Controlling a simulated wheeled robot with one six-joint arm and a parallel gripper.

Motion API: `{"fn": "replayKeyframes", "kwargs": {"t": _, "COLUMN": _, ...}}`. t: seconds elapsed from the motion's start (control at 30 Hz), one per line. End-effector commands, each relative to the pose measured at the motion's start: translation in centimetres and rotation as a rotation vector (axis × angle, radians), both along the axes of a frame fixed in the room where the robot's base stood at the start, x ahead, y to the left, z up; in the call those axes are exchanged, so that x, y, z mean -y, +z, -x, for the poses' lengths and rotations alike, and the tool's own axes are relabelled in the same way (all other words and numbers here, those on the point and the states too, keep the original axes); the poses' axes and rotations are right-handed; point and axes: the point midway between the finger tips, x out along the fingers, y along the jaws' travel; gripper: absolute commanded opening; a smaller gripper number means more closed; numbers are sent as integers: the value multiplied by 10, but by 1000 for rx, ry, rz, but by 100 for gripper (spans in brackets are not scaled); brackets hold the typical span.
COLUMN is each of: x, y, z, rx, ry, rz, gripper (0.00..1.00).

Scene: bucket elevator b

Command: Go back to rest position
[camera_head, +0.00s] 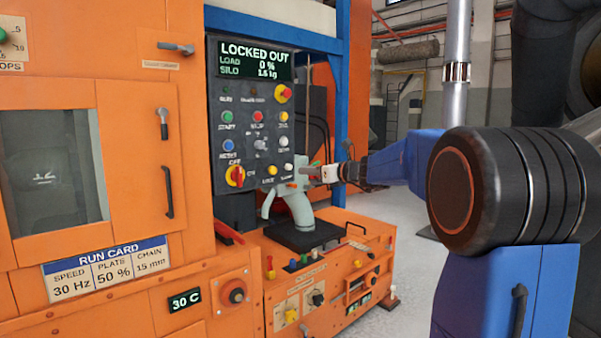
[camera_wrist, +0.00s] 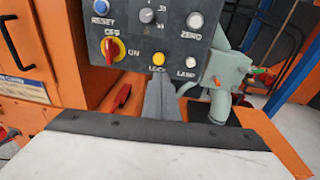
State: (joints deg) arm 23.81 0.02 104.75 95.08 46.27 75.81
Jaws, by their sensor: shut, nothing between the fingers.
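My gripper (camera_head: 312,172) is in front of the lower right of the dark control panel (camera_head: 249,122) in the head view. In the wrist view the grey fingers of my gripper (camera_wrist: 161,82) are closed together and empty. Their tips point at the panel's lower edge, just below the yellow LOCK button (camera_wrist: 158,59). I cannot tell whether they touch the panel. The panel display (camera_head: 254,60) reads LOCKED OUT, load 0 % and silo 1.5 kg. A red and yellow rotary switch (camera_wrist: 112,48) sits left of the fingers, with its handle upright toward OFF.
A pale green pipe fitting (camera_head: 298,205) stands close under and behind my gripper in the head view. An orange control box (camera_head: 340,262) lies below. The orange machine (camera_head: 130,150) fills the left. A blue post (camera_head: 340,100) rises behind. Grey floor (camera_head: 405,290) shows to the right.

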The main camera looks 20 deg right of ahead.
Motion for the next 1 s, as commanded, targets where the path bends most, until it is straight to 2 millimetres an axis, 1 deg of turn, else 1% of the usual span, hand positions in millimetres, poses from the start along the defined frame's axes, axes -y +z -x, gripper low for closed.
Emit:
{"fn": "replayKeyframes", "kwargs": {"t": 0.13, "x": 1, "y": 0, "z": 3, "rx": 0, "ry": 0, "rz": 0, "gripper": 0}}
{"fn": "replayKeyframes", "kwargs": {"t": 0.57, "x": 1, "y": 0, "z": 3, "rx": 0, "ry": 1, "rz": 1, "gripper": 0}}
{"fn": "replayKeyframes", "kwargs": {"t": 0.67, "x": -7, "y": -1, "z": 9, "rx": 1, "ry": 16, "rz": 33, "gripper": 0}}
{"fn": "replayKeyframes", "kwargs": {"t": 0.77, "x": -30, "y": -9, "z": 27, "rx": 1, "ry": 63, "rz": 135, "gripper": 0}}
{"fn": "replayKeyframes", "kwargs": {"t": 0.83, "x": -53, "y": -19, "z": 49, "rx": 4, "ry": 120, "rz": 254, "gripper": 0}}
{"fn": "replayKeyframes", "kwargs": {"t": 0.87, "x": -64, "y": -25, "z": 60, "rx": 5, "ry": 148, "rz": 314, "gripper": 0}}
{"fn": "replayKeyframes", "kwargs": {"t": 0.9, "x": -79, "y": -33, "z": 76, "rx": 10, "ry": 191, "rz": 397, "gripper": 0}}
{"fn": "replayKeyframes", "kwargs": {"t": 0.97, "x": -99, "y": -48, "z": 101, "rx": 17, "ry": 258, "rz": 527, "gripper": 0}}
{"fn": "replayKeyframes", "kwargs": {"t": 1.0, "x": -111, "y": -57, "z": 118, "rx": 25, "ry": 304, "rz": 611, "gripper": 0}}
